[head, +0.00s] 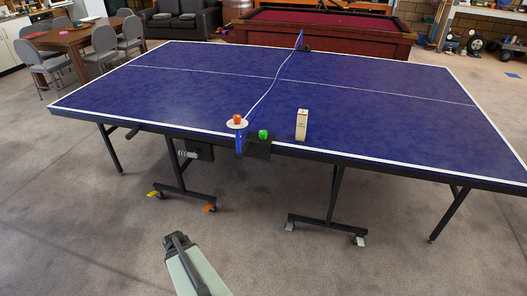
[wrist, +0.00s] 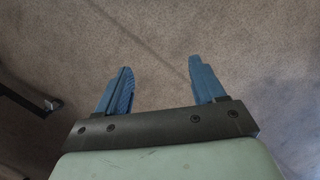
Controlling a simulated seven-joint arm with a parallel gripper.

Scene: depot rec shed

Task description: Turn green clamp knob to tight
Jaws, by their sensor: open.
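The green clamp knob (head: 263,134) is at the near edge of the blue table tennis table (head: 400,120), on the dark clamp (head: 258,149) at the near end of the net (head: 275,78). Its turn position is too small to tell. My gripper (wrist: 161,78) is open and empty in the wrist view, with its two blue fingers apart over bare carpet. In the head view my arm is low in front of the table, well short of the knob. The knob is not in the wrist view.
Left of the knob, an orange-red object (head: 237,118) sits on a white disc (head: 236,124). A white box (head: 301,125) stands on the table to the right. Table legs and castors (head: 209,208) stand below. The carpet (head: 110,250) in front is clear.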

